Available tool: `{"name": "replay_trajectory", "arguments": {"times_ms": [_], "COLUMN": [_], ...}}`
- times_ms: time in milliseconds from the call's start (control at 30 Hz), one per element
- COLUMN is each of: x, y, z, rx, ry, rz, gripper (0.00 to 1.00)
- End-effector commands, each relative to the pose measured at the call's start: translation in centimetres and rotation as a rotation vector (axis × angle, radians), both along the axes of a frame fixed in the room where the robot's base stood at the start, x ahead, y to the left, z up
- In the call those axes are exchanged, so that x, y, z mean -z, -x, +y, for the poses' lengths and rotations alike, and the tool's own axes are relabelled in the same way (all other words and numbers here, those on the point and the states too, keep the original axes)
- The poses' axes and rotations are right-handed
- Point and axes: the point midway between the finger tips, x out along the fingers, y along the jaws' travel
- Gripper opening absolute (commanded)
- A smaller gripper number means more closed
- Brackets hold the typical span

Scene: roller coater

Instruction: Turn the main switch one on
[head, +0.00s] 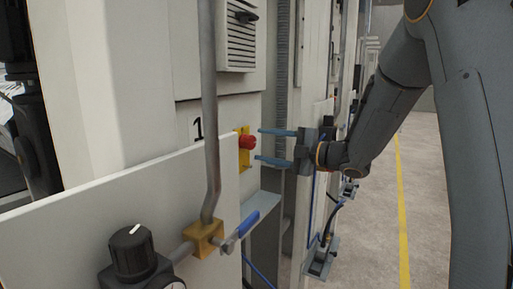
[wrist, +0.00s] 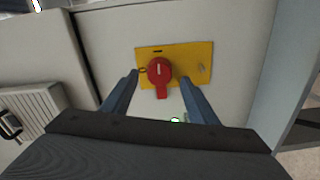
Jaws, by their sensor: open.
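The main switch one is a red rotary knob (wrist: 161,75) on a yellow plate (wrist: 195,62), fixed to a pale cabinet panel. In the wrist view the knob's handle points toward my gripper. In the head view the red knob (head: 247,142) shows beside the number 1 label (head: 198,128). My gripper (head: 259,146) is open, with its two blue-grey fingers pointing at the knob, one higher and one lower. In the wrist view the fingers (wrist: 160,80) lie on either side of the knob, seemingly short of it. I see no contact.
A white panel (head: 120,215) stands in front at the left, with a vertical grey pipe (head: 210,110). A blue-handled valve (head: 240,230) and a black regulator knob (head: 131,250) are at the lower front. A vented box (head: 238,40) is above the switch. Open floor (head: 415,200) lies at the right.

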Motion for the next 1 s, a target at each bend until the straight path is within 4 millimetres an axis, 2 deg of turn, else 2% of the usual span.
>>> {"name": "replay_trajectory", "arguments": {"times_ms": [33, 200, 667, 833, 1000], "x": [0.1, 0.1, 0.1, 1.5, 4.9], "y": [0.4, 1.4, 1.5, -0.1, -1.5], "z": [-0.8, -2.2, -2.5, -3.5, -6.4], "rx": [0.003, 0.001, 0.015, 0.169, 0.449], "ry": [-0.001, -0.001, -0.002, -0.011, -0.049], "rz": [-0.001, 0.0, 0.011, 0.119, 0.339], "gripper": [0.54, 0.54, 0.54, 0.54, 0.54]}}
